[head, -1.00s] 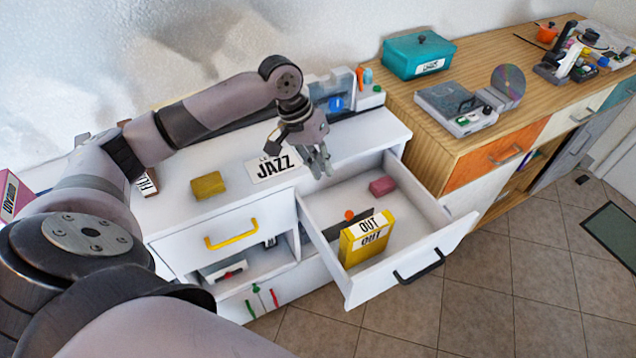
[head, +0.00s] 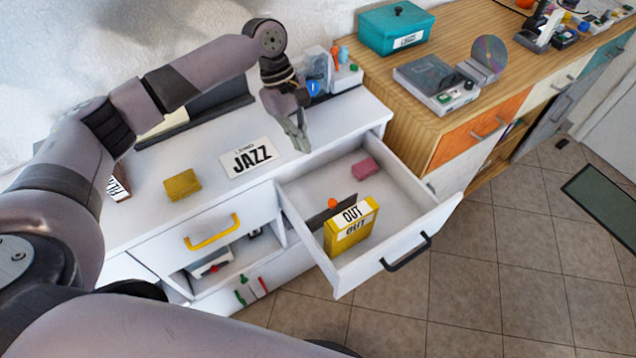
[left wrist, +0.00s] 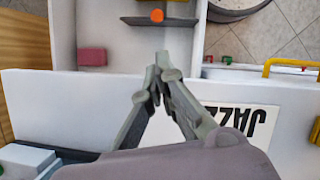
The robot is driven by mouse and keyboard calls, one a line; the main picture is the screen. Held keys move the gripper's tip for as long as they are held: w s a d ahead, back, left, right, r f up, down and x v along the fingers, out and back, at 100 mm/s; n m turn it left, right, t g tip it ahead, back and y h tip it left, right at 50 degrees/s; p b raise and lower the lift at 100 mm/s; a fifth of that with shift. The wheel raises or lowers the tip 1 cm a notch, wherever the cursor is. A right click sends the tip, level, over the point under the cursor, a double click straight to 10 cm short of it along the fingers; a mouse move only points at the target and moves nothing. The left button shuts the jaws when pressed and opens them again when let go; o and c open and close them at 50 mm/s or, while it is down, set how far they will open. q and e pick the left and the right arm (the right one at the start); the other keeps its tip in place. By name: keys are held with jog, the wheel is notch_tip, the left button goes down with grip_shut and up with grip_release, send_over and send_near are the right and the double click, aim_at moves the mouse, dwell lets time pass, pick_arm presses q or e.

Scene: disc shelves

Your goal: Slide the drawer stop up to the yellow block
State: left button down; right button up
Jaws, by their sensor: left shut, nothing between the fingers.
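The drawer stop, a dark upright plate (head: 319,216) with an orange knob (head: 333,203), stands in the open white drawer (head: 408,198). It also shows in the left wrist view (left wrist: 180,22). Just in front of it stands a yellow block (head: 352,232) labelled OUT; the contact is hard to judge. A smaller plain yellow block (head: 182,185) lies on the cabinet top. My left gripper (head: 302,148) is shut and empty, above the cabinet's front edge by the drawer's back end, apart from the stop. In the left wrist view its fingertips (left wrist: 162,58) meet. My right gripper is not in view.
A pink block (head: 365,168) lies at the drawer's back right. A JAZZ card (head: 249,158) lies on the cabinet top (head: 220,205). A wooden sideboard (head: 390,98) with a teal box (head: 397,28) stands at the right. The drawer floor right of the stop is mostly clear.

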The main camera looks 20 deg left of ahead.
pick_arm(q)
send_near(330, 204)
notch_tip(330, 204, down, 6)
jog(key=w, duration=0.2)
jog(key=shift+s+a+f, duration=0.1)
jog(key=shift+s+f, duration=0.05)
jog(key=shift+f, duration=0.25)
jog(key=shift+s+a+f, duration=0.1)
jog(key=shift+a+f, duration=0.05)
jog(key=shift+f, duration=0.25)
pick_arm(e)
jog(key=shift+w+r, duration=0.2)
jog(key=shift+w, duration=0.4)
pick_arm(q)
jog(key=s+d+p, duration=0.1)
jog(key=p, duration=0.3)
jog(key=s+d+p, duration=0.1)
jog(key=d+p, duration=0.1)
jog(key=p, duration=0.3)
jog(key=shift+r, duration=0.4)
jog(key=shift+s+d+f+p, duration=0.1)
jog(key=shift+s+f+p, duration=0.2)
jog(key=shift+p, duration=0.3)
jog(key=shift+f, duration=0.1)
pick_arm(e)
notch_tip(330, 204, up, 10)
pick_arm(q)
jog(key=shift+s, duration=0.1)
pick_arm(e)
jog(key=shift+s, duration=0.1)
